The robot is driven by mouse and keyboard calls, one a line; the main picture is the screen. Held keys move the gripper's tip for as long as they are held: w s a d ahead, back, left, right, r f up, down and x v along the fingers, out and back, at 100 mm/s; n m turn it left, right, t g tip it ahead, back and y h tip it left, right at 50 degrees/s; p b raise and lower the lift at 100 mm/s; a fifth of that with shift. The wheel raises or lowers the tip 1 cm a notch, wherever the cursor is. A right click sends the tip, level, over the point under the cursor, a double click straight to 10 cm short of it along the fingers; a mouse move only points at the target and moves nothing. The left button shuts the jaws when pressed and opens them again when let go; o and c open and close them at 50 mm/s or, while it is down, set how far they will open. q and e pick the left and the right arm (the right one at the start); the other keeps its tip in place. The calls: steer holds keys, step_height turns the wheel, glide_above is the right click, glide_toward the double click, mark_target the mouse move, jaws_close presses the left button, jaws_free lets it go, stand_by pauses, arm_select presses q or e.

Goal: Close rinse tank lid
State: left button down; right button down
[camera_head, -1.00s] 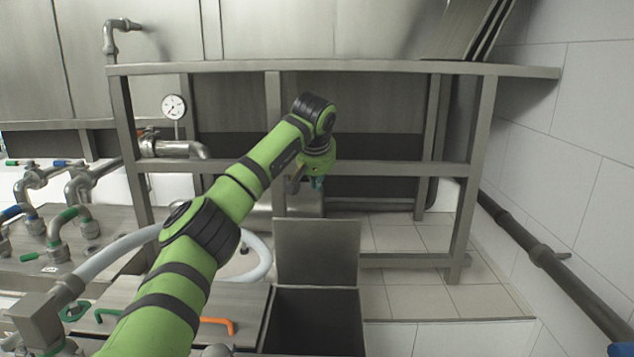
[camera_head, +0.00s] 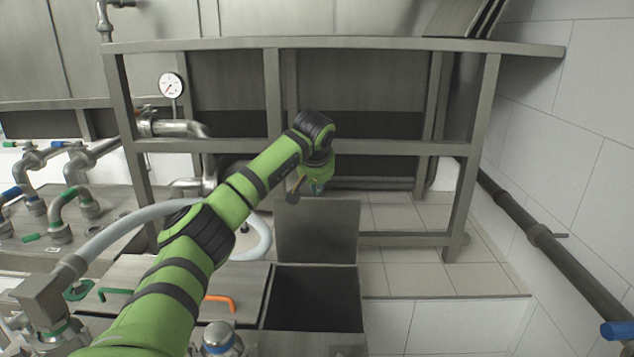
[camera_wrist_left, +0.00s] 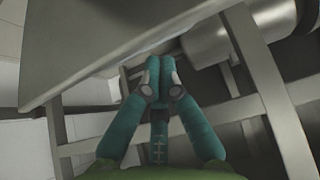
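A square grey metal lid (camera_head: 317,232) stands raised at the back edge of an open, dark tank (camera_head: 313,298) in the head view. My left gripper (camera_head: 318,190) is just above the lid's top edge, pointing down. Whether it is in front of or behind the lid, or touches it, I cannot tell. In the left wrist view the teal fingers (camera_wrist_left: 160,75) meet at their tips, with nothing seen between them. A large grey panel fills the upper left there; I cannot tell if it is the lid. My right gripper is not in view.
A metal frame table (camera_head: 330,45) stands behind the tank. Left of the opening is a flat cover with a green handle (camera_head: 115,293) and an orange handle (camera_head: 220,301). A pale hose (camera_head: 140,217) and pipes lie further left.

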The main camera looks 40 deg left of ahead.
arm_select(q)
steer(key=shift+s+d, duration=0.1)
steer(key=shift+s, duration=0.1)
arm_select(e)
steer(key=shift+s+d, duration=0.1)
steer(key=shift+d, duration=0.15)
